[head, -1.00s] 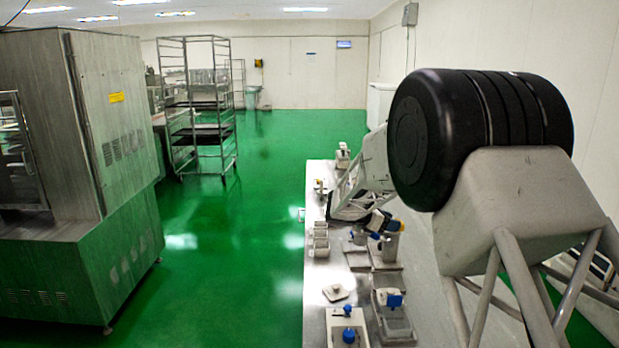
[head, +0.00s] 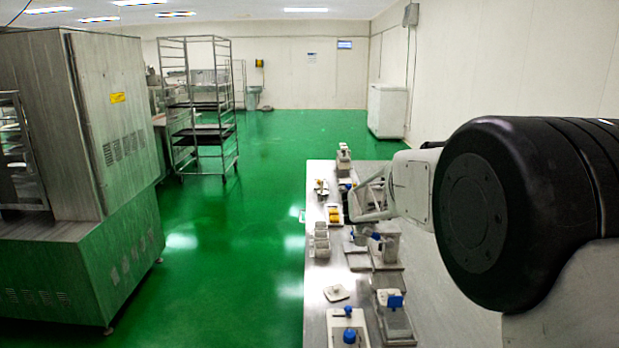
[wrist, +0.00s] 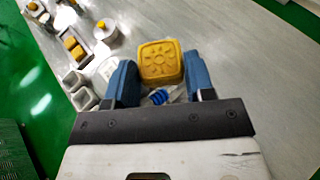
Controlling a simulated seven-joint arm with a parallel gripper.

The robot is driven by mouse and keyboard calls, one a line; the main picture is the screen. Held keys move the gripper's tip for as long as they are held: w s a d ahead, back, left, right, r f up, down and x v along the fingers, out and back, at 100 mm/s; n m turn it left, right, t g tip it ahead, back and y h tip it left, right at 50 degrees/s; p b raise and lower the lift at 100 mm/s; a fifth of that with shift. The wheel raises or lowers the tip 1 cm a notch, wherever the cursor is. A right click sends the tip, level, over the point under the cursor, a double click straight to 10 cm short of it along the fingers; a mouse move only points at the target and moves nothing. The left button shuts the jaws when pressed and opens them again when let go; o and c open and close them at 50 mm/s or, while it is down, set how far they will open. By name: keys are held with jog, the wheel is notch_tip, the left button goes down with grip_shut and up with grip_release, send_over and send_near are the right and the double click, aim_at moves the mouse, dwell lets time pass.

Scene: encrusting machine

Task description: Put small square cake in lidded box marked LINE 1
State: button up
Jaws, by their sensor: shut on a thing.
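A small square yellow cake (wrist: 160,60) with a sun-like pattern on top sits between the blue fingers of my gripper (wrist: 161,72) in the wrist view. The fingers are shut on its two sides, and the cake is held above the bench. In the head view my gripper (head: 352,196) is over the far part of the bench; the held cake cannot be made out there. Boxes with blue parts (head: 396,320) and (head: 348,328) stand on the near bench. No LINE 1 marking is readable, so I cannot tell which box bears it.
The steel bench (head: 318,290) also holds a tray of yellow pieces (wrist: 75,46), a round container (wrist: 103,29) and pale cups (wrist: 76,80). A blue-and-white thing (wrist: 160,97) shows below the held cake. The bench's right side is bare in the wrist view.

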jog(key=s+a+n+t+y, duration=0.2)
jog(key=s+a+n+y, duration=0.1)
jog(key=a+n+y, duration=0.2)
jog(key=shift+a+f+n+t+y, duration=0.2)
jog(key=shift+f+n+t+y, duration=0.2)
jog(key=shift+n+y, duration=1.1)
jog(key=shift+s, duration=0.15)
jog(key=shift+f+m, duration=0.1)
jog(key=shift+m, duration=0.2)
dwell(2.8)
